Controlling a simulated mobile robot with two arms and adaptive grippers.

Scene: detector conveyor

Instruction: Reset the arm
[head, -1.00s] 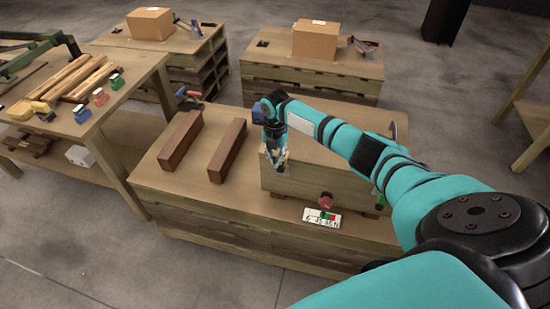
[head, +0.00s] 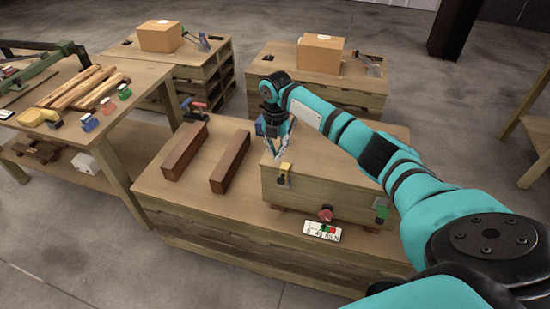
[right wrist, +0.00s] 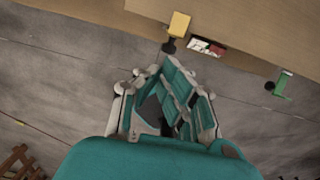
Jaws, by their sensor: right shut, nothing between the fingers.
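My right arm, teal with black joints, reaches in from the right in the head view. Its gripper (head: 282,150) hangs over the left part of a wooden box (head: 318,192) on the pallet table (head: 200,200). The right gripper also shows in the right wrist view (right wrist: 172,75), with its fingers together and nothing held. A yellow clamp (head: 285,173) sits on the box's front left corner; in the right wrist view the yellow clamp (right wrist: 178,28) lies just beyond the fingertips. My left gripper is not in view.
Two dark wooden beams (head: 184,152) lie left of the box. A red knob (head: 326,213), a small labelled panel (head: 322,231) and a green clamp (head: 382,211) are at the box's front. Cartons (head: 160,36) stand on pallets behind. A workbench (head: 140,75) with tools is at left.

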